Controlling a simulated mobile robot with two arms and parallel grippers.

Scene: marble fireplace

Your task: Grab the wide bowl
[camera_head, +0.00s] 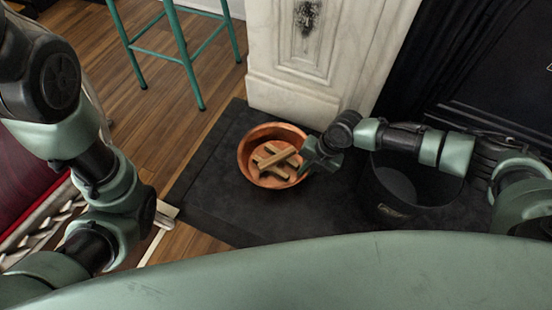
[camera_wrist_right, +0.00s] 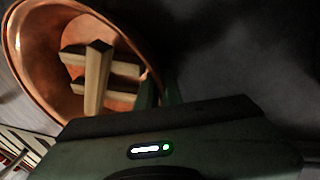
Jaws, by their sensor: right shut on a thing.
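The wide bowl (camera_head: 252,141) is copper coloured and stands upright on the dark hearth slab, with several pieces of wood (camera_head: 278,158) inside. My right gripper (camera_head: 308,167) is at the bowl's right rim, shut on that rim. In the right wrist view the bowl (camera_wrist_right: 22,42) fills the upper left, and the wood (camera_wrist_right: 97,75) shows inside it. The gripper fingers (camera_wrist_right: 160,95) meet the bowl's edge there; their tips are partly hidden. My left arm comes in from the left in the head view, and its gripper does not clearly show.
The dark hearth slab (camera_head: 215,190) lies under the bowl. A black bucket (camera_head: 410,190) stands to the right, below my right arm. A white marble fireplace column (camera_head: 310,60) rises behind the bowl. A green stool (camera_head: 180,50) stands on the wooden floor at the upper left.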

